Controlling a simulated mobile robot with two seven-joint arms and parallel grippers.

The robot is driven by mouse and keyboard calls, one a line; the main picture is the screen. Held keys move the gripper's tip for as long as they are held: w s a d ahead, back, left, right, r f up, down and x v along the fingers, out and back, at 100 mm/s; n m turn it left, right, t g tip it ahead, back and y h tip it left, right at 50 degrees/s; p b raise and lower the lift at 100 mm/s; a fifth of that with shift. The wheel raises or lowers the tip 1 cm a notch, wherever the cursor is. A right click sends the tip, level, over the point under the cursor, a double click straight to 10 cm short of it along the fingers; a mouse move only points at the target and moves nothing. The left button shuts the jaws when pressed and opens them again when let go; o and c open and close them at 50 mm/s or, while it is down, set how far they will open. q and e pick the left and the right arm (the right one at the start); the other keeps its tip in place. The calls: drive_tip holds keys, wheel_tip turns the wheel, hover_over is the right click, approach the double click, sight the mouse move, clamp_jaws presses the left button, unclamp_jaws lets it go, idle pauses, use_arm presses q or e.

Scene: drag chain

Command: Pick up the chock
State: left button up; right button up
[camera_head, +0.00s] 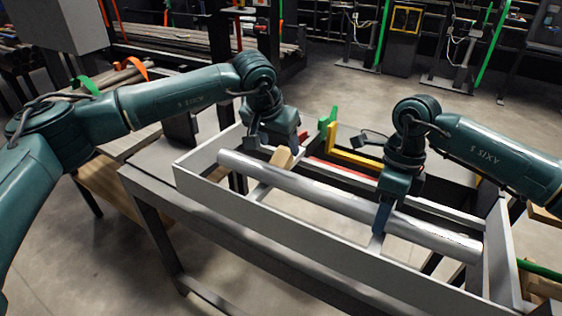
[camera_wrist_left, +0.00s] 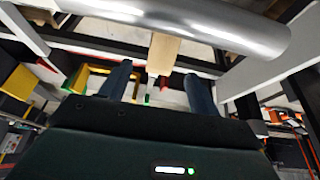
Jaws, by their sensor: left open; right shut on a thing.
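The chock, a small tan wooden block (camera_head: 283,158), sits against the far side of a long silver pipe (camera_head: 300,186), on a cross-rail of the grey frame. My left gripper (camera_head: 284,149) is open just above and behind the chock. In the left wrist view the chock (camera_wrist_left: 163,52) lies ahead between the two spread fingers (camera_wrist_left: 160,75), with its near end close to the fingertips and no clear contact. The pipe (camera_wrist_left: 200,22) crosses beyond it. My right gripper (camera_head: 381,226) is shut on the pipe to the right; its fingertips are partly hidden.
The pipe lies over a grey rectangular frame (camera_head: 250,207) with raised walls and cross-rails. Yellow (camera_head: 350,156), red and green parts stand behind the frame, close to both grippers. Dark shelving and posts fill the background. The floor at lower left is open.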

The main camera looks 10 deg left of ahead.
sight(280, 158)
use_arm(q)
drive_tip(key=shift+s+a+f+x, duration=0.1)
drive_tip(key=shift+s+x, duration=0.05)
drive_tip(key=shift+x, duration=0.8)
drive_tip(key=shift+s+a+f+x, duration=0.1)
drive_tip(key=shift+s+x, duration=0.05)
drive_tip(key=shift+x, duration=0.85)
drive_tip(key=shift+s+a+x, duration=0.1)
drive_tip(key=shift+s+x, duration=0.1)
drive_tip(key=shift+x, duration=0.75)
drive_tip(key=shift+r, duration=0.1)
drive_tip(key=c, duration=1.1)
